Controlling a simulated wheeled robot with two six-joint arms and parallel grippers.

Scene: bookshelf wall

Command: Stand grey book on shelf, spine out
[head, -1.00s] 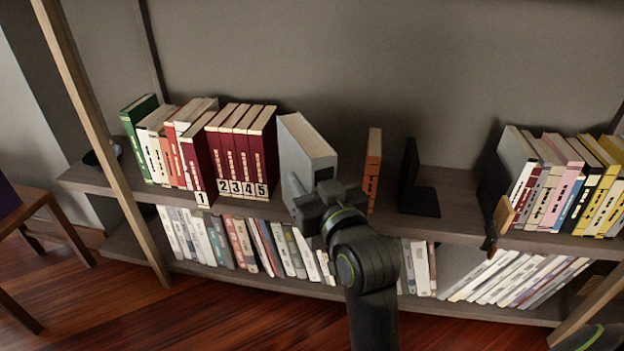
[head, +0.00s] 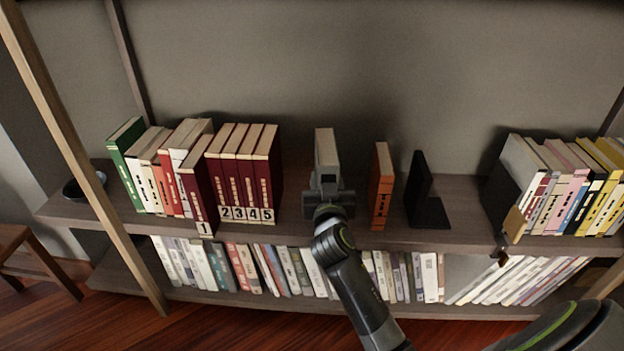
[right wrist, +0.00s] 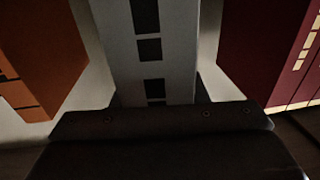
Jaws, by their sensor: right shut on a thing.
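The grey book (head: 327,148) is upright between the maroon volumes and the orange book, its pale top edge showing and its spine towards me. My right gripper (head: 330,192) is shut on its spine side and hides its lower part. I cannot tell whether its bottom touches the upper shelf (head: 290,228). In the right wrist view the grey spine with dark squares (right wrist: 148,50) stands between the gripper's pads, with the orange book (right wrist: 42,55) left and a maroon book (right wrist: 262,50) right, both apart from it. My left gripper is not in view.
Maroon volumes (head: 240,180) numbered 2 to 5 stand left of the grey book, with a gap. More books (head: 570,185) fill the right end. A lower shelf holds several books.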

